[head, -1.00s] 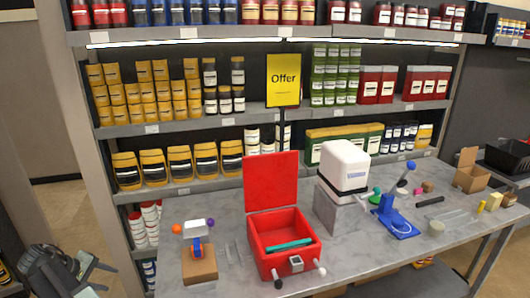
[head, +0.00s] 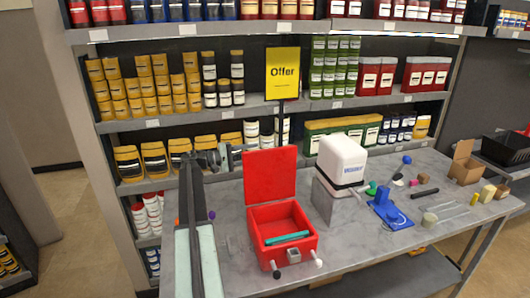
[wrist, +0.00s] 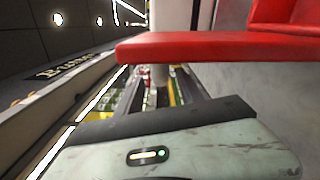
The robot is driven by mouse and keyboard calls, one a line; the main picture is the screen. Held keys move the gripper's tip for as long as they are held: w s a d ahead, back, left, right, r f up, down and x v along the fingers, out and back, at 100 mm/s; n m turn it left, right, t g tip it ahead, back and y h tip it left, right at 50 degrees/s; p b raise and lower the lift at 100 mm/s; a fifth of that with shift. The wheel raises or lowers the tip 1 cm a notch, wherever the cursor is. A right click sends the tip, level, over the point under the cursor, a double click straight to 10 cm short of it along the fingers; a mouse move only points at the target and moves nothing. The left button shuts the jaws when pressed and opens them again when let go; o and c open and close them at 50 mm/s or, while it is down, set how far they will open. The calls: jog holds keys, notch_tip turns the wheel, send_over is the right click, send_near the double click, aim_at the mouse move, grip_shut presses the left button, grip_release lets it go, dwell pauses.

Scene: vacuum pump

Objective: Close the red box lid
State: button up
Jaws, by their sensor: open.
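The red box (head: 270,232) stands on the grey table with its lid (head: 270,175) raised roughly upright at the back. A teal bar (head: 287,238) lies inside it. A small grey latch (head: 293,254) is on its front. My gripper (head: 224,157) is up to the left of the raised lid, near its top edge, open and apparently empty. In the wrist view, a red panel, apparently the lid (wrist: 215,42), crosses the upper right close to the gripper. I cannot tell whether they touch.
A white boxy device (head: 342,160) on a grey block stands right of the box. A blue stand (head: 390,212) is further right. Shelves with jars and an Offer sign (head: 282,74) rise behind the table. My arm covers the table's left end.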

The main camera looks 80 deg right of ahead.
aim_at(265, 152)
jog(key=x, duration=0.5)
jog(key=shift+s+d, duration=0.15)
jog(key=shift+s, duration=0.15)
grip_shut()
dwell(0.9)
